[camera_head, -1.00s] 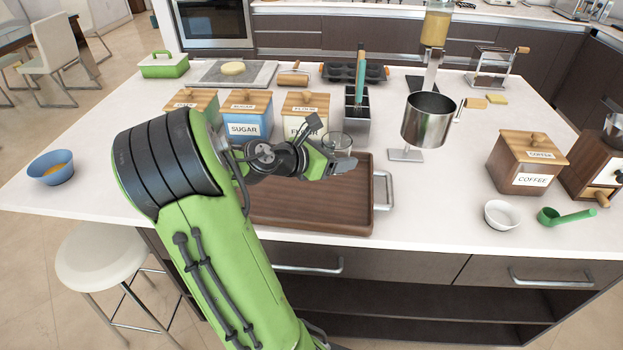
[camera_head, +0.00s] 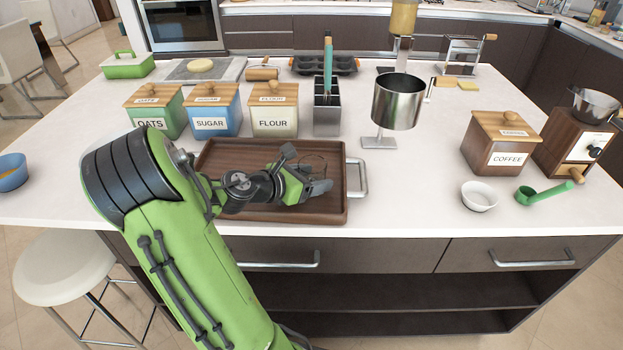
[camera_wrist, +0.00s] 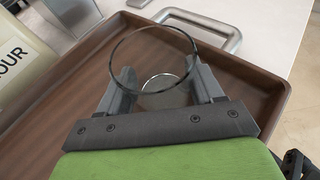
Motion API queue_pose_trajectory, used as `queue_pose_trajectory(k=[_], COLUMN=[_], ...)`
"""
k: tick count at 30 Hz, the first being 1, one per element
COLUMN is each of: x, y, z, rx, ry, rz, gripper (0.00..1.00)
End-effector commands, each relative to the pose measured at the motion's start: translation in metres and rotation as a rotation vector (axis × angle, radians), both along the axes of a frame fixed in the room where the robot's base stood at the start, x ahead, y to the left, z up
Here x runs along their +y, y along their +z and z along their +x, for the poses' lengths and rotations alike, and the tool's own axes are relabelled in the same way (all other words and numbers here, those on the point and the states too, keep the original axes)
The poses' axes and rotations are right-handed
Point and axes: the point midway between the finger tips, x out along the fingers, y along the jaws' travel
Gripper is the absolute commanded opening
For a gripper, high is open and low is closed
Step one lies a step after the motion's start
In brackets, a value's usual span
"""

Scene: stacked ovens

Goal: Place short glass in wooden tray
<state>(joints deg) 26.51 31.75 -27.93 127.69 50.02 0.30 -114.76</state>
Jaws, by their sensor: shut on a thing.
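The short glass (camera_wrist: 160,52) is clear and shows in the wrist view between the two fingers of my gripper (camera_wrist: 165,85), which is shut on it. Its round rim faces the wrist camera. The brown wooden tray (camera_head: 225,160) lies on the white counter in the head view, with a metal handle at its right end. It also shows in the wrist view (camera_wrist: 240,75), under and around the glass. In the head view my gripper (camera_head: 325,180) is over the tray's right part, and the glass is barely visible there. I cannot tell whether the glass touches the tray floor.
Oats (camera_head: 158,112), sugar (camera_head: 211,112) and flour (camera_head: 273,110) canisters stand behind the tray. A metal utensil holder (camera_head: 327,115) and a steel pot on a stand (camera_head: 397,103) are behind and to the right. A white bowl (camera_head: 479,196) and a coffee box (camera_head: 497,145) stand farther right.

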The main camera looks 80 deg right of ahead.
Motion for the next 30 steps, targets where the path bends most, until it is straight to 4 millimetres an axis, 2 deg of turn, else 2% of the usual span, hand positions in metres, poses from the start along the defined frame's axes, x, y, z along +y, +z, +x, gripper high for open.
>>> queue_pose_trajectory(k=[1, 6, 15, 17, 27, 30], x=[0.000, 0.000, 0.001, 0.007, 0.073, 0.085], y=[-0.001, -0.001, 0.004, 0.008, 0.043, 0.048], z=[0.000, 0.000, 0.001, 0.007, 0.052, 0.060], rx=[0.001, 0.001, 0.000, 0.001, 0.001, 0.001], ry=[0.000, 0.000, 0.001, 0.005, 0.007, 0.004], rz=[0.001, 0.001, 0.001, 0.002, 0.001, 0.000], gripper=[0.69, 0.92, 0.92, 0.92, 0.92, 0.92])
